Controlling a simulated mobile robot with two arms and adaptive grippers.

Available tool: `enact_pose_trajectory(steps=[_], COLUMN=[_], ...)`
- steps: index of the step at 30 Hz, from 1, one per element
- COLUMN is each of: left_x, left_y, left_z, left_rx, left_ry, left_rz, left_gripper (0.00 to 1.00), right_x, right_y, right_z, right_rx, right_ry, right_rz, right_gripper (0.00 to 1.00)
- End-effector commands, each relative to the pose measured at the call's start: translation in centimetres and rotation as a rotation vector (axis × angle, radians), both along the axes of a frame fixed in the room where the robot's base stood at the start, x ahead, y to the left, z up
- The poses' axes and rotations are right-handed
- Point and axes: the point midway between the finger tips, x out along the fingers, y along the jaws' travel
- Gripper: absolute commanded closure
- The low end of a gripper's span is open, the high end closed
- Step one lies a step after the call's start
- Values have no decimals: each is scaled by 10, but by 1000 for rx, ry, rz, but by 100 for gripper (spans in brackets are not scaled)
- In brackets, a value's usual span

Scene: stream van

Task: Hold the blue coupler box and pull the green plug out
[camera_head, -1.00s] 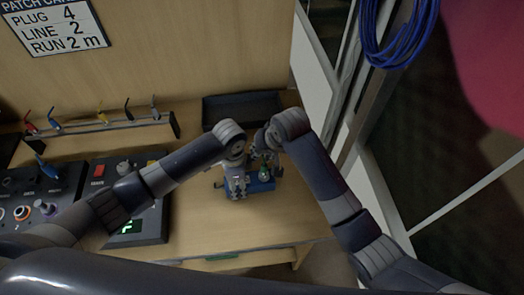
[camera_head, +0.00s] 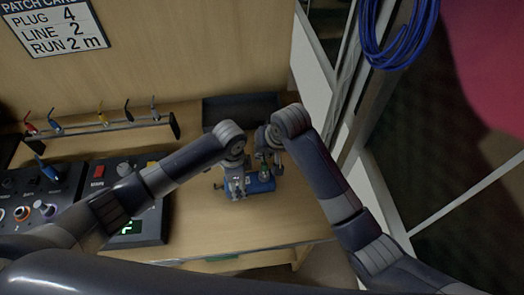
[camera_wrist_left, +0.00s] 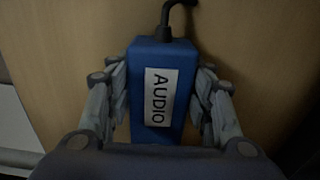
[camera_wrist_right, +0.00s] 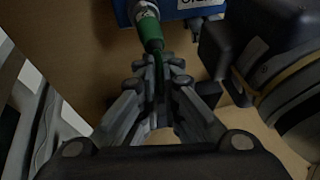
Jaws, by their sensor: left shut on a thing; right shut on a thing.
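The blue coupler box (camera_head: 262,184) lies on the wooden table. In the left wrist view the box (camera_wrist_left: 151,101) carries a white AUDIO label, with a black cable at its far end. My left gripper (camera_head: 237,190) is shut on the box, one finger on each side (camera_wrist_left: 160,112). The green plug (camera_wrist_right: 150,33) has a silver collar meeting the box's edge (camera_wrist_right: 122,12); how deep it sits is hard to tell. My right gripper (camera_wrist_right: 160,66) is shut on the plug's narrow rear end. In the head view my right gripper (camera_head: 266,160) partly covers the plug.
A black tray (camera_head: 240,108) stands behind the grippers. A rack (camera_head: 110,123) with several coloured plugs is at the back left, and control panels (camera_head: 125,185) lie to the left. A blue cable coil (camera_head: 393,35) hangs at the upper right. The table front is clear.

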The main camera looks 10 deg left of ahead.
Motion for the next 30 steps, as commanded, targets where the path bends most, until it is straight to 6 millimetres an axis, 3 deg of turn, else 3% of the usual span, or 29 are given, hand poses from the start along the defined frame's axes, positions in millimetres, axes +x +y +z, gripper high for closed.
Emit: enact_pose_trajectory(steps=[30], left_x=[-1], left_y=[0], left_z=[-1], left_rx=[0], left_ry=[3], left_rz=[-1], left_gripper=[84], right_x=[0], right_y=[0], right_z=[19], right_rx=[0], right_ry=[0], right_rz=[0], right_gripper=[100])
